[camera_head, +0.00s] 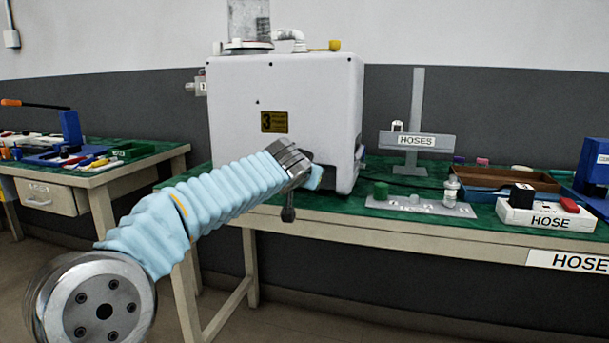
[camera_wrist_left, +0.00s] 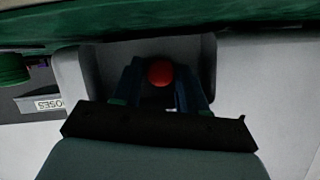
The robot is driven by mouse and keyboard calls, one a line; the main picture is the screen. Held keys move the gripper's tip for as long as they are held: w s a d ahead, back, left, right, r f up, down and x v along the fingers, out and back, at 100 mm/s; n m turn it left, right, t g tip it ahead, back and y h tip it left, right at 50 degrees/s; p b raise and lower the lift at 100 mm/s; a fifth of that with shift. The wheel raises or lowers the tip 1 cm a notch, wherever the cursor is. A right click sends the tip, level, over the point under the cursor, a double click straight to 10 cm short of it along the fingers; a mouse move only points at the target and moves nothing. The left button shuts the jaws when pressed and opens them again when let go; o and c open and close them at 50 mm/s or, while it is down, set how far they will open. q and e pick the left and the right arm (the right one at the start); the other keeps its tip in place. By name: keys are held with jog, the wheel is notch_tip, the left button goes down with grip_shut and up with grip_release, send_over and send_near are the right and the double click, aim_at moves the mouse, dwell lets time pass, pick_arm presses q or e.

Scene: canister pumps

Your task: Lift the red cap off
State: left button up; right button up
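The red cap (camera_wrist_left: 160,73) shows as a small round shape in the left wrist view, in a grey recess of the white pump housing (camera_head: 275,110). My left gripper (camera_wrist_left: 160,82) is open, with one dark finger on each side of the cap. A narrow gap seems to show on both sides, but contact cannot be told for sure. In the head view my left arm reaches to the right side of the housing, and the fingertips and cap are hidden there. My right gripper is not in view.
The green bench top (camera_head: 440,220) carries a grey HOSES stand (camera_head: 417,140), a grey plate (camera_head: 415,207) with small parts, a brown tray (camera_head: 500,180) and a white HOSE block (camera_head: 545,215). A second bench (camera_head: 95,170) with tools stands at left.

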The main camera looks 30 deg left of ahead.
pick_arm(q)
jog(key=c, duration=0.7)
jog(key=shift+s+d, duration=0.1)
jog(key=shift+s, duration=0.2)
jog(key=shift+s+d+b, duration=0.15)
jog(key=shift+s+b, duration=0.55)
jog(key=shift+s, duration=0.1)
jog(key=shift+s+d+f+b, duration=0.1)
jog(key=shift+s+d+b, duration=0.1)
jog(key=shift+s+b, duration=0.5)
jog(key=shift+s+d+b, duration=0.2)
jog(key=shift+s+b, duration=0.15)
jog(key=shift+s, duration=0.55)
jog(key=shift+s+d+b, duration=0.2)
jog(key=shift+s+b, duration=0.15)
jog(key=shift+s, duration=0.5)
